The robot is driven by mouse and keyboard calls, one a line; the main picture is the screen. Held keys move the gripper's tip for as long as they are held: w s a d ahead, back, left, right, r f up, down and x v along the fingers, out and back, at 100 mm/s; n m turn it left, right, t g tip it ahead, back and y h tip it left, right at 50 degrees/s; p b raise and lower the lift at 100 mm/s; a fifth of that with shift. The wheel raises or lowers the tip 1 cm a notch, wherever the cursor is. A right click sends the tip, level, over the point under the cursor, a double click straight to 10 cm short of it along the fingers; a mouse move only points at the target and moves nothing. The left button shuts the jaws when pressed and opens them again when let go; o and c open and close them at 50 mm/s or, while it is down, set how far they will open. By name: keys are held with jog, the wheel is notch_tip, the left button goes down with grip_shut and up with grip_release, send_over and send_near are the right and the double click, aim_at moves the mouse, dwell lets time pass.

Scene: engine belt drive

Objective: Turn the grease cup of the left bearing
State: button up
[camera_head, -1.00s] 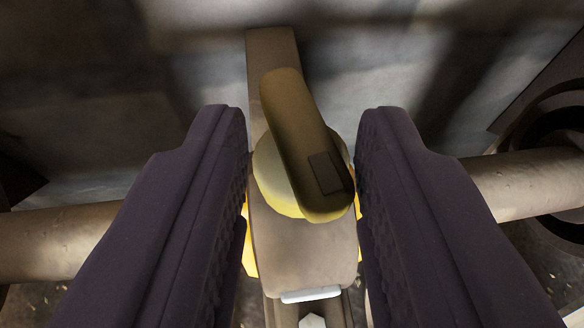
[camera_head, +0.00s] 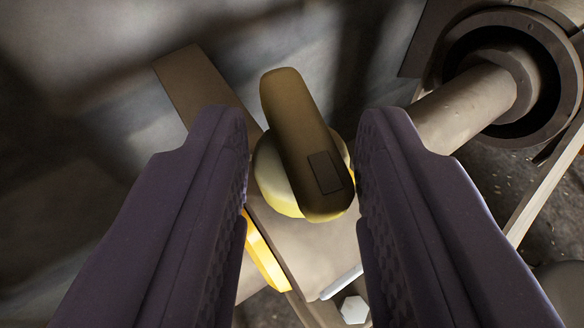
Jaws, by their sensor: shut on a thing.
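The grease cup has a pale yellow round body (camera_head: 271,178) with a long brown rounded bar (camera_head: 298,130) across its top, in the middle of the head camera view. The bar slants from upper left to lower right and has a dark square mark near its lower end. My gripper (camera_head: 303,150) has one dark purple finger on each side of the cup and is shut on it. The cup sits on the grey-brown bearing block (camera_head: 310,250).
A shaft (camera_head: 465,108) runs up to the right into a dark round hub (camera_head: 510,75). A flat bar (camera_head: 195,82) extends to the upper left. A yellow part (camera_head: 264,258) and a white hex bolt head (camera_head: 354,309) are close below the cup.

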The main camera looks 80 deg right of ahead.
jog(key=shift+s+d+f, duration=0.15)
jog(key=shift+s+f, duration=0.1)
jog(key=o, duration=0.8)
jog(key=shift+d, duration=0.15)
jog(key=shift+o, duration=0.2)
jog(key=shift+w+a+r, duration=0.1)
jog(key=shift+a+r, duration=0.05)
jog(key=shift+a, duration=0.05)
